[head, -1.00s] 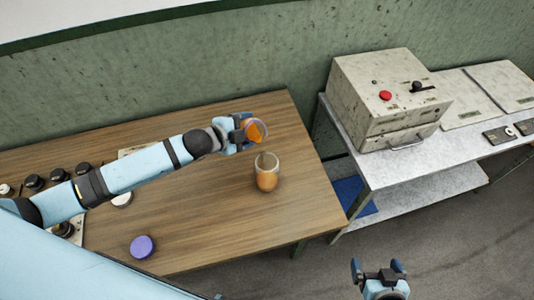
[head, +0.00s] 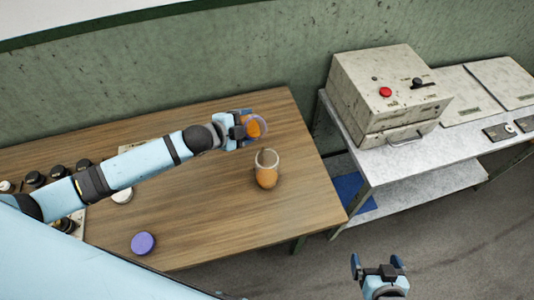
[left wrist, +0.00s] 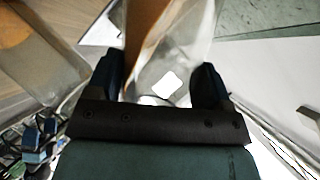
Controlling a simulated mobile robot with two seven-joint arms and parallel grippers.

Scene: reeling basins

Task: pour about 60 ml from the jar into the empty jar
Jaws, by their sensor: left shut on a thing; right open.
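My left gripper (head: 238,128) is shut on a clear jar (head: 258,124) with orange contents, held tilted above the table. In the left wrist view the glass of this held jar (left wrist: 175,50) sits between the two fingers, with an orange-brown band along one side. A second clear jar (head: 267,168) stands upright on the table, just below and to the right of the held one, with orange in its lower part. Whether a stream runs between the jars cannot be made out. My right gripper (head: 378,266) is open and empty, over the floor at the bottom right.
The wooden table (head: 200,230) has a purple round lid (head: 143,243) near its front edge and a white round piece (head: 122,195) under my left arm. Several dark knobs lie at the left. A metal bench (head: 395,160) with a grey box (head: 385,100) stands at the right.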

